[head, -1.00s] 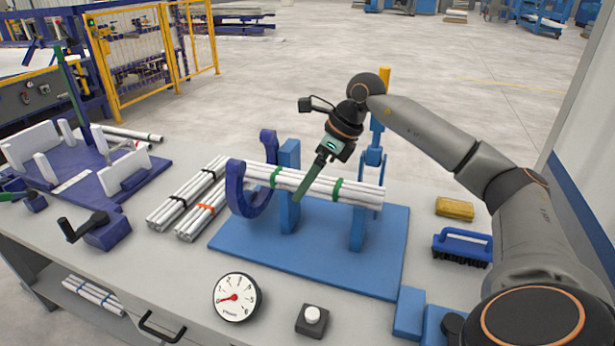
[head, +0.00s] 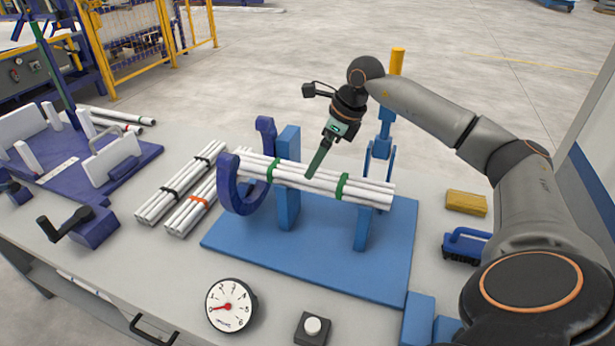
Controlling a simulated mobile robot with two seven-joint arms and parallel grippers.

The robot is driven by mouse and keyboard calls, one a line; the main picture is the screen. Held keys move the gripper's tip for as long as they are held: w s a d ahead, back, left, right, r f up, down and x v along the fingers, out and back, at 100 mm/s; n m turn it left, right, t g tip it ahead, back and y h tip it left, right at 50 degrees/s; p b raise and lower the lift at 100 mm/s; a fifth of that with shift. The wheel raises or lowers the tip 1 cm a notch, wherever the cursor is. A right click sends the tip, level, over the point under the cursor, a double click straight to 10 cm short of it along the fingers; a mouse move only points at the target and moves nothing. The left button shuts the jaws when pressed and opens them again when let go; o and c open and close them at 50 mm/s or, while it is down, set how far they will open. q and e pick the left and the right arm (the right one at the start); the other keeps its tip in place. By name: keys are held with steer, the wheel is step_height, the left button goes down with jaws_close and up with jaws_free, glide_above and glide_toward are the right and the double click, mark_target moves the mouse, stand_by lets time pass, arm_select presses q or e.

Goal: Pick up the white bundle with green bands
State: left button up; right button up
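The white bundle with green bands (head: 313,183) lies nearly level across two blue posts of a blue stand (head: 300,248). A purple C-shaped clamp (head: 237,193) curves around its left end. Its right end sticks out past the right post. My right gripper (head: 311,175) points down and left over the bundle between the two green bands. Its green fingers show edge-on as one strip, with the tip at the bundle's upper edge. I cannot tell whether they touch it or how far apart they are. My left gripper is not in view.
Two white bundles, one black-banded (head: 181,182) and one with an orange band (head: 197,203), lie left of the stand. A purple fixture (head: 140,163) is at far left. A gauge (head: 230,304), push button (head: 312,328), yellow sponge (head: 466,203) and blue brush (head: 468,243) surround the stand.

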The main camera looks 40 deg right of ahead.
steer(key=shift+w+p+x, duration=0.15)
steer(key=shift+p+x, duration=0.15)
steer(key=shift+x, duration=1.3)
steer(key=shift+w+p+x, duration=0.15)
steer(key=shift+p+x, duration=0.1)
steer(key=shift+x, duration=1.3)
steer(key=shift+r, duration=0.1)
steer(key=shift+c, duration=0.2)
steer(key=shift+r, duration=0.1)
jaws_close()
